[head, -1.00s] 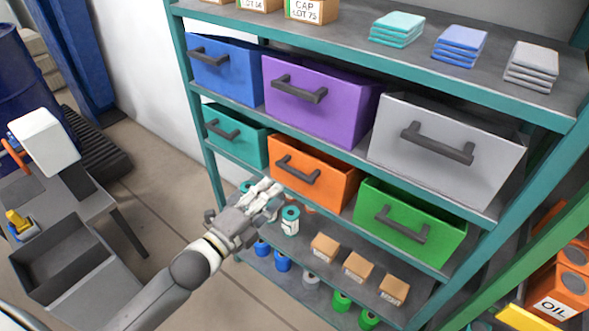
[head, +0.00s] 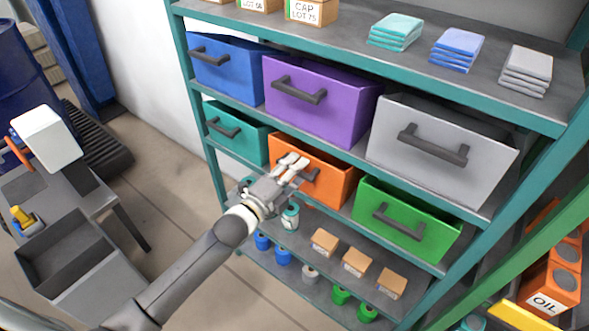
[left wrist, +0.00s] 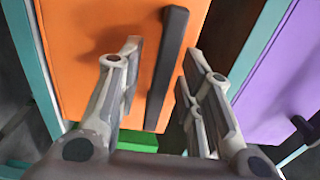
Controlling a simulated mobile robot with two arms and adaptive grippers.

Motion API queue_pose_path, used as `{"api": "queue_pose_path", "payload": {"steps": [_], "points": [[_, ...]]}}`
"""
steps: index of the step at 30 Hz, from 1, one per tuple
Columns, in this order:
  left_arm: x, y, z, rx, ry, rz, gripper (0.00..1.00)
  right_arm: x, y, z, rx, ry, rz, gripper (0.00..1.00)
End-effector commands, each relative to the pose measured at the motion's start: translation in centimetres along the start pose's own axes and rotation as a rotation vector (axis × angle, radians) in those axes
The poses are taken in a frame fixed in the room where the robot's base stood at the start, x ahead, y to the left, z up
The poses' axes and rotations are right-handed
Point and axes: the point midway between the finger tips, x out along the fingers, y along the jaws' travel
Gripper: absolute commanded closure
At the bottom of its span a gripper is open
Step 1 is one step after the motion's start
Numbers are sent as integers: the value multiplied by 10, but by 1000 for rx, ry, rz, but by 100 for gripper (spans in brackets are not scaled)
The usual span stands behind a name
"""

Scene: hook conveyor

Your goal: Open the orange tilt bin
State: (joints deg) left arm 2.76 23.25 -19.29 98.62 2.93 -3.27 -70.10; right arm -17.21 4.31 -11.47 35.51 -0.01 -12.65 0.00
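The orange tilt bin (head: 331,178) sits in the lower bin row of the shelf, between the teal and green bins. Its front looks closed, flush with its row. Its dark bar handle (left wrist: 167,70) shows in the left wrist view against the orange front. My left gripper (head: 297,165) is in front of the bin and partly hides the handle in the head view. In the left wrist view the left gripper (left wrist: 160,72) is open, with one finger on each side of the handle; contact cannot be told. My right gripper is not in view.
Blue (head: 226,70), purple (head: 335,105) and grey (head: 440,155) bins stand above. Teal (head: 237,135) and green (head: 405,222) bins flank the orange one. Spools and small boxes (head: 357,260) lie on the shelf below. A grey table (head: 95,195) is at left.

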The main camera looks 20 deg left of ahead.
Motion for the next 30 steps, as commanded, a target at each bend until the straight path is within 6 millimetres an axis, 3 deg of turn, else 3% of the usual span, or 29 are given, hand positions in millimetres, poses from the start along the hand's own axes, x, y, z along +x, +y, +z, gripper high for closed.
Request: {"api": "queue_pose_path", "payload": {"steps": [1,9,22,30], "points": [[0,0,0,0,0,0,69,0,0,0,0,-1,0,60],[0,0,0,0,0,0,100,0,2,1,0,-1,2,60],[-2,3,0,0,0,-11,100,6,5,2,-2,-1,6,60],[-13,15,0,-1,-2,-105,100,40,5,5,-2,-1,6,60]]}}
